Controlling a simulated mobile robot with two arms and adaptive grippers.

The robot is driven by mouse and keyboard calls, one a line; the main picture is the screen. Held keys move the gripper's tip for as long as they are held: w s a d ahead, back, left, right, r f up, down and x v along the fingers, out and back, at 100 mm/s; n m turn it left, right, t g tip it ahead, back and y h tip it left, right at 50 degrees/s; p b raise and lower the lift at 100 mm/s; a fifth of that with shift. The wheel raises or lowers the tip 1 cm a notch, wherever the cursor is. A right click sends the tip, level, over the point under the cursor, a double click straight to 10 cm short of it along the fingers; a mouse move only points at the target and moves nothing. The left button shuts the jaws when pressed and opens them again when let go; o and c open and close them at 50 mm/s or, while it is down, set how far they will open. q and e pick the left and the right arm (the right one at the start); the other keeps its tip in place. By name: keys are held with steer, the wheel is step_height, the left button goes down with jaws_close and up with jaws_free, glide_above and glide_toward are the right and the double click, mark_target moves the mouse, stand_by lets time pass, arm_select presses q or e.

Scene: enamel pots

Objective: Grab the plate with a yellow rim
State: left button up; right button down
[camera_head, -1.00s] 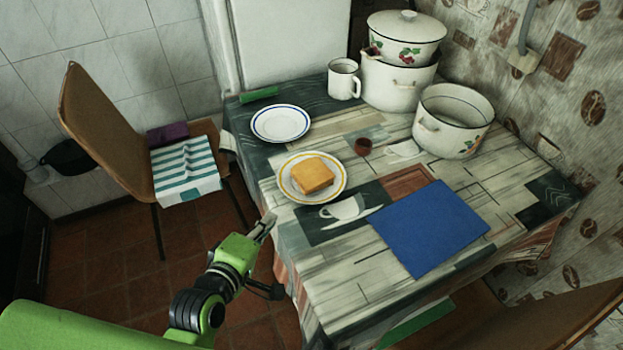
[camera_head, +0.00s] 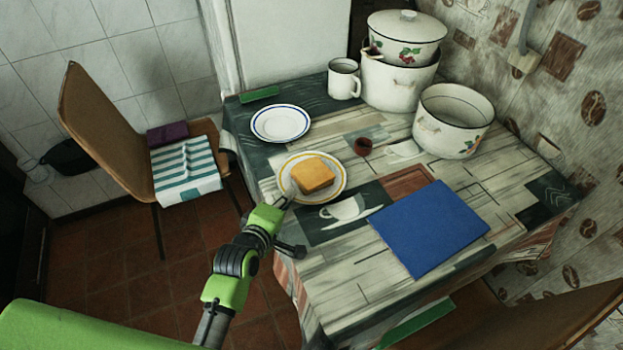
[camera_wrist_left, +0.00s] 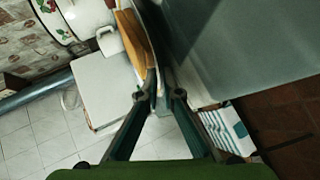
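The white plate with a yellow rim (camera_head: 333,196) lies on the table with a square orange-brown slice of bread (camera_head: 312,175) on it. My left gripper (camera_head: 287,199) is at the plate's near-left rim, low by the table edge. In the left wrist view the plate shows nearly edge-on (camera_wrist_left: 153,52), with the bread (camera_wrist_left: 131,38) beside it. The gripper's fingers (camera_wrist_left: 160,97) stand apart there, and the plate's edge reaches in between their tips. I cannot tell if either finger touches it. My right gripper is not in view.
A white plate with a blue rim (camera_head: 280,123) lies farther back. A chair with a striped cloth (camera_head: 186,172) stands left.

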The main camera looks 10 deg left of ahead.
arm_select(q)
jaws_close()
steer(key=shift+r, duration=0.15)
